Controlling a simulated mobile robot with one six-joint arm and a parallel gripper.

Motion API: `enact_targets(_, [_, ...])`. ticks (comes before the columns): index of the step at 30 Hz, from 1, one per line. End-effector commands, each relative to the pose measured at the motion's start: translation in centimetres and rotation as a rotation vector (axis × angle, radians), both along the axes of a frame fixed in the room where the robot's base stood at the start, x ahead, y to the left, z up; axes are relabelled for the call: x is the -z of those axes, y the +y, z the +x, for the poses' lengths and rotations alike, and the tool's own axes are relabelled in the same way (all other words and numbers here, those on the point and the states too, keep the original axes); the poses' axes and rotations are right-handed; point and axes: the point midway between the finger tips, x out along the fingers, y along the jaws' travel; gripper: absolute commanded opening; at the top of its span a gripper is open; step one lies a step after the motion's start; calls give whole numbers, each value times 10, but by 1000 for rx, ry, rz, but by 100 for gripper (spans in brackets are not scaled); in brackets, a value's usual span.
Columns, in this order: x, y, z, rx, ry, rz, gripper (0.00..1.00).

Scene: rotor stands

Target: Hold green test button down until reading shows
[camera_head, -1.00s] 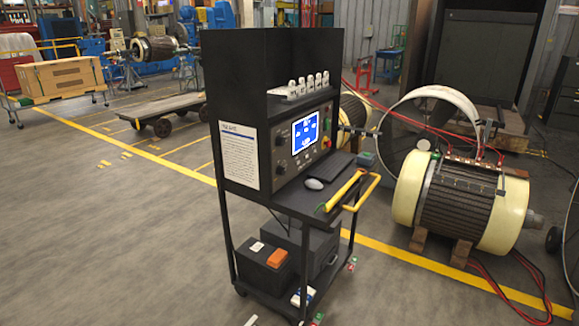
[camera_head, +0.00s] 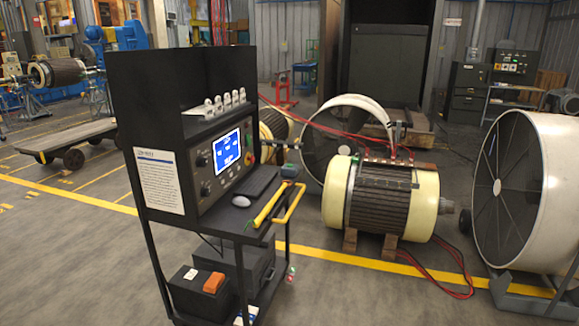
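The black test cart (camera_head: 150,90) stands left of centre, with a grey control panel (camera_head: 204,172) on it. A lit blue-and-white screen (camera_head: 226,153) is set in the panel; its text is too small to read. A small green spot (camera_head: 248,141) at the panel's right edge looks like a button, with a reddish one (camera_head: 249,158) just below it. They are too small to tell whether either is pressed. My gripper is not in view, and nothing is seen touching the panel.
A cream-ended rotor (camera_head: 378,205) sits on wooden blocks right of the cart, with red cables on the floor. A large drum (camera_head: 525,195) stands far right. Open floor (camera_head: 70,260) lies left.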

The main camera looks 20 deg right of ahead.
Motion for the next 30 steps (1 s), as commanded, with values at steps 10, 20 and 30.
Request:
enact_targets(10, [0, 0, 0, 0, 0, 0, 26])
enact_targets(20, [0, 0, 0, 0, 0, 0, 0])
enact_targets(30, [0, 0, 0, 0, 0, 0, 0])
